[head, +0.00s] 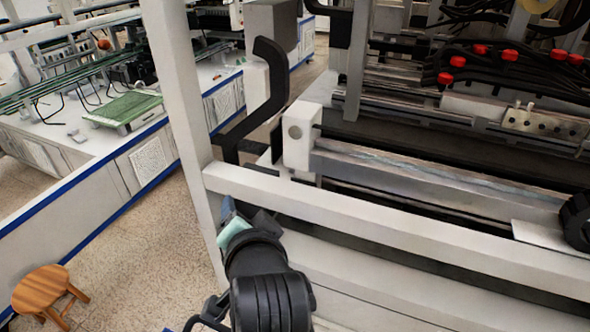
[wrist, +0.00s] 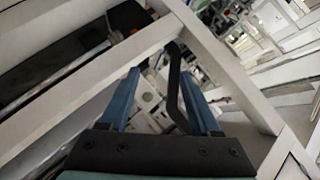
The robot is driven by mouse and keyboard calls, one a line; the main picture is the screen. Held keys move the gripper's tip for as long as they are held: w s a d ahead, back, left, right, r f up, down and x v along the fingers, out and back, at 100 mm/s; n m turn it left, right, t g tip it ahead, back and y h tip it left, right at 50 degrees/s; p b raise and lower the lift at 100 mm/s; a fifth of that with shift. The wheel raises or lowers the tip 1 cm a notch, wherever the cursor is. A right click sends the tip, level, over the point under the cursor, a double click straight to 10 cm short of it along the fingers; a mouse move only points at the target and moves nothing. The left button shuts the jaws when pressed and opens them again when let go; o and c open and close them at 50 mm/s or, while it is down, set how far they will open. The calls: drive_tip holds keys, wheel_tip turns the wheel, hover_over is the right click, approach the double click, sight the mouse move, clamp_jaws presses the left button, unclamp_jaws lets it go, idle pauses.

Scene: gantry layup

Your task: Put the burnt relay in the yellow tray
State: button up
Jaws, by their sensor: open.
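My gripper (wrist: 162,102) is open and empty in the wrist view, its two blue fingers apart with a black curved bar and machinery showing beyond them. In the head view my black arm reaches up from the bottom centre, and its end is beside the white frame's lower rail; the fingers are mostly hidden there. I cannot make out a burnt relay or a yellow tray in either view.
A white machine frame (head: 400,232) crosses close in front of the arm. A black curved bar (head: 268,95) stands behind it. A long workbench (head: 95,165) with a green board (head: 125,108) is at left. A wooden stool (head: 45,290) stands on open speckled floor (head: 130,250).

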drive_tip(key=d+r+n+t+h, duration=0.1)
drive_tip(key=d+r+t, duration=0.15)
drive_tip(key=r, duration=0.65)
drive_tip(key=d+r+n+t, duration=0.15)
drive_tip(key=r+t, duration=0.25)
drive_tip(key=r, duration=0.6)
drive_tip(key=s+d+r+n+t+h, duration=0.1)
drive_tip(key=s+r+t, duration=0.3)
drive_tip(key=r, duration=0.6)
drive_tip(key=s+d+r+n+t+h, duration=0.1)
drive_tip(key=s+d+r+n+t, duration=0.2)
drive_tip(key=s+r, duration=0.5)
wheel_tip(320, 180, up, 2)
drive_tip(key=shift+s+d+r+t+h, duration=0.25)
drive_tip(key=shift+s+t+h, duration=0.15)
drive_tip(key=shift+t, duration=0.45)
